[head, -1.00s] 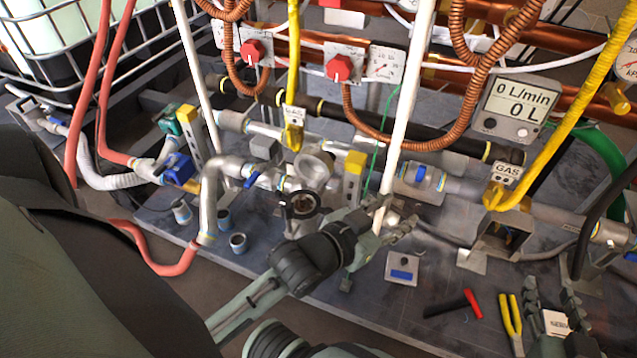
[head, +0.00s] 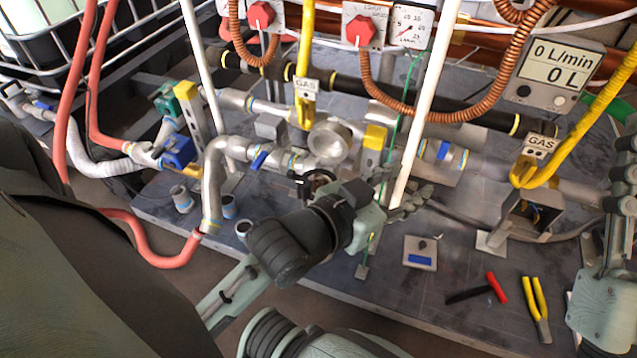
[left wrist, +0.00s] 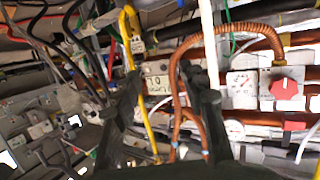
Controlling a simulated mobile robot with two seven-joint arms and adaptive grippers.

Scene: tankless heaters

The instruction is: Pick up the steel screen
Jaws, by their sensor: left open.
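I cannot pick out the steel screen with certainty. A round steel fitting (head: 330,142) sits on the pipe run in the head view, with a dark ring (head: 318,183) below it, partly covered by my left arm. My left gripper (head: 397,192) is just right of these, near the foot of a white upright pipe. In the left wrist view its fingers (left wrist: 164,92) stand wide apart, with only pipes and the meter behind the gap. My right gripper (head: 622,188) is at the right edge, partly cut off; its jaw opening is unclear.
Small open cups (head: 243,229) stand near the platform's left front. A grey plate with a blue label (head: 420,253), red-black pliers (head: 480,290) and yellow pliers (head: 537,308) lie on the platform (head: 400,295). White upright pipes (head: 428,100) and yellow gas hoses (head: 590,115) rise around my arms.

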